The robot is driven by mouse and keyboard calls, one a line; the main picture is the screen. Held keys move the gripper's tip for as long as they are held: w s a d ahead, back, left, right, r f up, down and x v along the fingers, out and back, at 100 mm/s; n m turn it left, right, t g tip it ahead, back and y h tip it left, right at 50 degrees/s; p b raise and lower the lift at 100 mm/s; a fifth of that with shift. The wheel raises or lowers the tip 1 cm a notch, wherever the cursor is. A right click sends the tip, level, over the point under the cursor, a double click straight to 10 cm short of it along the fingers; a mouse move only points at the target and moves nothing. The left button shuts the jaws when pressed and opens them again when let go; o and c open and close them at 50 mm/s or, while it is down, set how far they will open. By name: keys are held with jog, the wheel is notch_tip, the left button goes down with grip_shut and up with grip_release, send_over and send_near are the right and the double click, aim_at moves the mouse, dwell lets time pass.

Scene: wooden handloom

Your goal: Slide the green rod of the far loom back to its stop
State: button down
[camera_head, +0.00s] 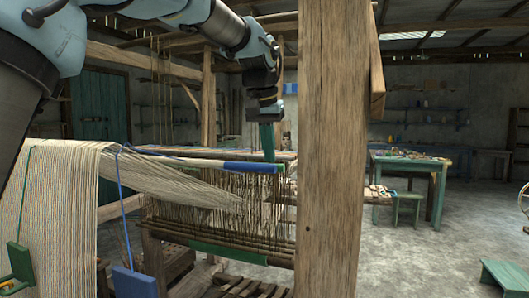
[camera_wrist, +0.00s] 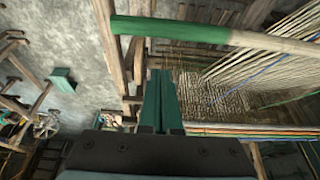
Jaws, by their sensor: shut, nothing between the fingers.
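My gripper (camera_head: 268,158) points down over the back of the loom, left of the thick post, with its long teal fingers closed together and empty. Its tips are beside the right part of a blue-sleeved bar (camera_head: 248,167); contact cannot be told. In the wrist view the closed fingers (camera_wrist: 160,74) end short of a pale rod with a green end section (camera_wrist: 170,30), which crosses the top. A gap shows between them in the picture. The head view shows a green-sleeved bar (camera_head: 228,253) low on the loom; I cannot tell whether it is the same rod.
A thick wooden post (camera_head: 333,150) stands close in front and hides the loom's right side. A green table (camera_head: 410,163) stands behind at right. Open floor (camera_head: 430,250) lies right of the post.

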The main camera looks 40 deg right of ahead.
jog(key=shift+s+a, duration=0.45)
jog(key=shift+a, duration=0.3)
jog(key=shift+s+a, duration=0.45)
jog(key=shift+a, duration=0.25)
jog(key=shift+a, duration=0.1)
jog(key=shift+s+a+r, duration=0.25)
jog(key=shift+s+a, duration=0.2)
jog(key=shift+a, duration=0.2)
jog(key=shift+s+a+r, duration=0.2)
jog(key=shift+s+a, duration=0.25)
jog(key=shift+a, duration=0.15)
